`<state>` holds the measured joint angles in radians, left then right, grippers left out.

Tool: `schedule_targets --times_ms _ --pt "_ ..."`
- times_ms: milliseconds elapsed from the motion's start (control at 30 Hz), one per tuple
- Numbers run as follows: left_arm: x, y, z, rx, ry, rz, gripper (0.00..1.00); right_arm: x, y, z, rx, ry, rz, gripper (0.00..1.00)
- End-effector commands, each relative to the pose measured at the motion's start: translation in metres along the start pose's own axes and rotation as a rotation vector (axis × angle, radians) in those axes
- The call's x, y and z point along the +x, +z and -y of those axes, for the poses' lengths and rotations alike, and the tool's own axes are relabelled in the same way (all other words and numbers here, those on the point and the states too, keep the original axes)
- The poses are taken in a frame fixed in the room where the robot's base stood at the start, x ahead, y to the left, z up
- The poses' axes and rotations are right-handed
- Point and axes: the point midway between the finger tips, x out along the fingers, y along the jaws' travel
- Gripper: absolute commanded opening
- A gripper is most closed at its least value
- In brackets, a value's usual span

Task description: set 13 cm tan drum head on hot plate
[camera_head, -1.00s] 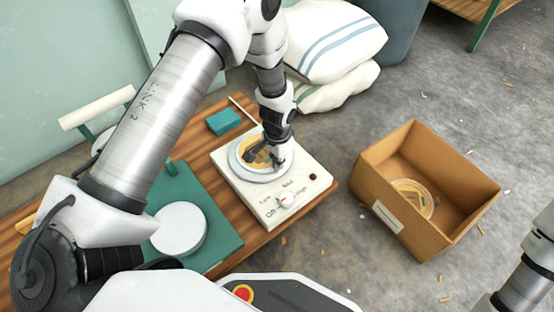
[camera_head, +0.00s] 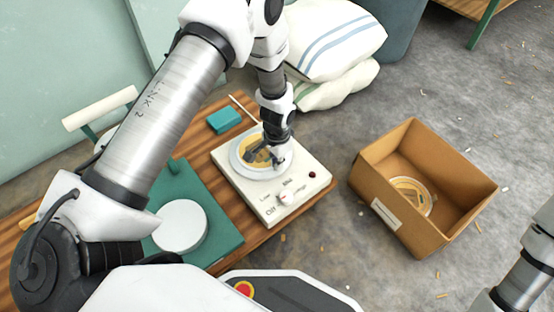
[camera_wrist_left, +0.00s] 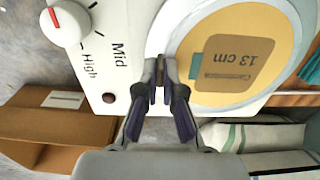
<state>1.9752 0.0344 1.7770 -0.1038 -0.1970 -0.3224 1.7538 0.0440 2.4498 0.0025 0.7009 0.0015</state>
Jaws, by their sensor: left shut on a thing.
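The tan drum head (camera_head: 249,148), a flat tan disc in a pale ring, lies over the round plate of the white hot plate (camera_head: 262,205). In the left wrist view the drum head (camera_wrist_left: 225,45) shows a brown label reading "13 cm". My left gripper (camera_head: 263,156) is over its near right side in the head view. In the left wrist view the left gripper (camera_wrist_left: 160,88) is shut on the drum head's edge. The fingers and wrist hide part of the disc. My right gripper is out of view; only part of the right arm shows at lower right.
A cardboard box (camera_head: 449,220) on the floor at right holds another round tan item (camera_head: 412,197). A green mat (camera_head: 225,238) with a white disc (camera_head: 180,226) lies left of the hot plate. A teal block (camera_head: 224,120) is behind. White sacks (camera_head: 335,45) lie beyond the table.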

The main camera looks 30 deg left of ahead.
Motion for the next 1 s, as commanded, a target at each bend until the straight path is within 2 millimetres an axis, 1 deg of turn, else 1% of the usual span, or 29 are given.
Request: schedule_targets --times_ms 67,100,133,167,467,567,667,900,1000 --pt "0.0 0.0 0.0 0.0 0.0 0.0 0.0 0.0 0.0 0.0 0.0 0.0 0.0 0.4" --pt "0.0 0.0 0.0 0.0 0.0 0.0 0.2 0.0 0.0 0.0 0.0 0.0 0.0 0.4" --pt "0.0 0.0 0.0 0.0 0.0 0.0 0.31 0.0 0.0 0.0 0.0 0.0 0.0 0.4" --pt "0.0 0.0 0.0 0.0 0.0 0.0 0.36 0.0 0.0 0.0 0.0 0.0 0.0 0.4" --pt "-0.001 0.0 0.0 0.0 0.0 -0.001 0.36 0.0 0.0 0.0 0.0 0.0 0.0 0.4" --pt "-0.01 -0.001 0.0 0.0 -0.001 -0.003 0.36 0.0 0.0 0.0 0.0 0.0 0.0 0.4" --pt "-0.028 -0.001 0.0 0.0 -0.001 -0.003 0.36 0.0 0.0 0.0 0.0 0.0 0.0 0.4" --pt "-0.09 -0.001 0.0 0.0 -0.002 -0.004 0.36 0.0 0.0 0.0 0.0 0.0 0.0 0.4" --pt "-0.108 -0.001 0.0 0.0 -0.001 -0.003 0.36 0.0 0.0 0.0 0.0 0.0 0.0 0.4"
